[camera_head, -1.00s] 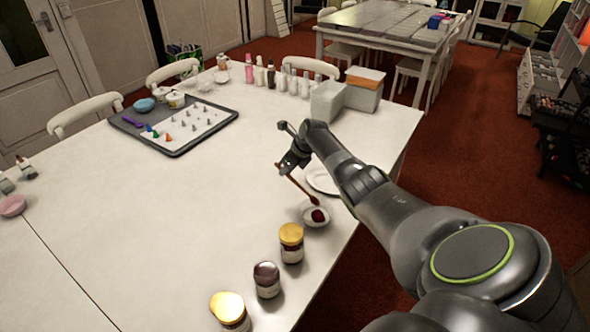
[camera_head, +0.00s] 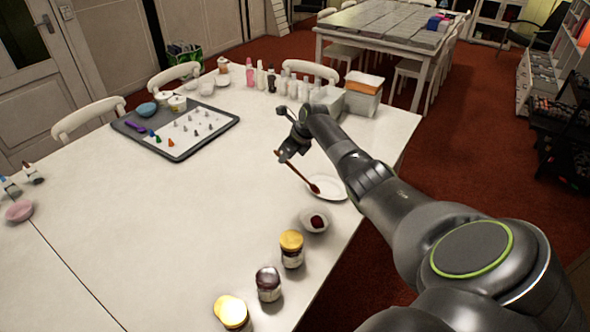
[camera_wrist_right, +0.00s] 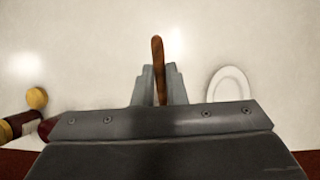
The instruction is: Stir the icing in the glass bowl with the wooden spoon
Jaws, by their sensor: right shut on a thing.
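The glass bowl (camera_head: 308,226) with dark red icing (camera_head: 318,222) sits on the table near its right edge. My right gripper (camera_head: 283,157) is shut on the wooden spoon (camera_head: 301,177), beyond the bowl and above the table. The spoon slants down to the right, and its head lies in front of the white plate in the head view, apart from the bowl. In the right wrist view the spoon handle (camera_wrist_right: 158,62) stands up between the fingers. My left gripper is not in view.
A white plate (camera_head: 328,192) lies just beyond the bowl. Several jars (camera_head: 291,248) stand in front of it. A grey tray (camera_head: 128,128) with small nozzles, bottles (camera_head: 271,80) and boxes (camera_head: 362,96) are farther back. The middle of the white table (camera_head: 170,220) is clear.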

